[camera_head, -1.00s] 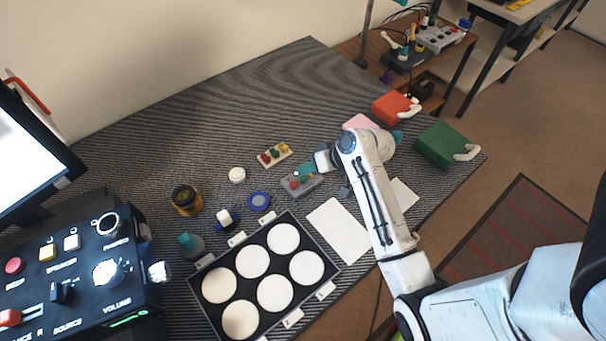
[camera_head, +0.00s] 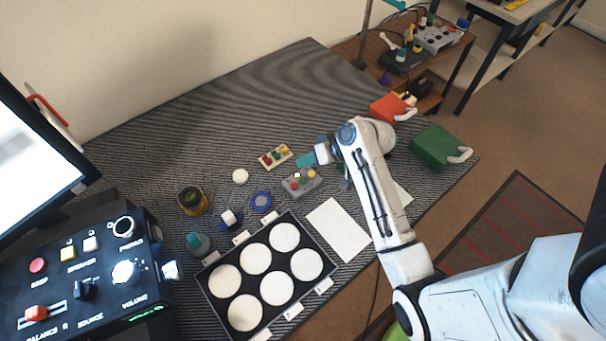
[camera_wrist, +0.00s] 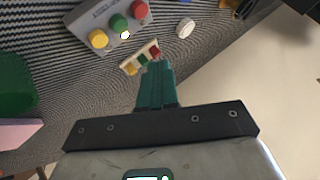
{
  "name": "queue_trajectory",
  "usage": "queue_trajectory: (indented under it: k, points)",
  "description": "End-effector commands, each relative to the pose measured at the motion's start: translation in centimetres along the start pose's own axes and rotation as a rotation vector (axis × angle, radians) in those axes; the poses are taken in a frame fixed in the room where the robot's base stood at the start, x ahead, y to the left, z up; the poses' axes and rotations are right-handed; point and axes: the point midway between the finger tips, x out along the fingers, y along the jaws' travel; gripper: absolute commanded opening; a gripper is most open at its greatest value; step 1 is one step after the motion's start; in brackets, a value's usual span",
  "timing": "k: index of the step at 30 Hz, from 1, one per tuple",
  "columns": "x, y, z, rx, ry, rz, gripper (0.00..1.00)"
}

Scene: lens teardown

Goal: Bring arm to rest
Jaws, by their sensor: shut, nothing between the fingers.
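My arm reaches from the lower right over the table in the head view. My gripper (camera_head: 306,160) has teal fingers and is near the middle of the table, close to the grey button box and the small cream button strip. In the wrist view my gripper (camera_wrist: 153,68) shows its teal fingers together, with nothing between them. The grey button box (camera_head: 300,182) with coloured buttons lies just below the fingertips in the head view, and the cream strip (camera_head: 274,157) lies to their left. I cannot tell how high the fingers are above the table.
A black tray with white round pads (camera_head: 239,268) stands at the front. Red (camera_head: 388,108) and green (camera_head: 436,146) boxes stand at right.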

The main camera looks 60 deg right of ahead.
Motion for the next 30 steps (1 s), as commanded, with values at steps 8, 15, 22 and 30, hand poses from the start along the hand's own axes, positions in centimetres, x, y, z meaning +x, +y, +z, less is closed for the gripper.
queue_trajectory:
  k: [8,15,22,30]
  points:
    - [0.1,0.1,0.1,0.0,0.0,0.0,0.0]
    - [0.1,0.0,0.1,0.0,0.0,0.0,0.0]
    - [0.1,0.0,0.1,0.0,0.0,0.0,0.0]
    - [-0.3,-1.1,4.0,-0.073,-0.121,0.067,0.0]
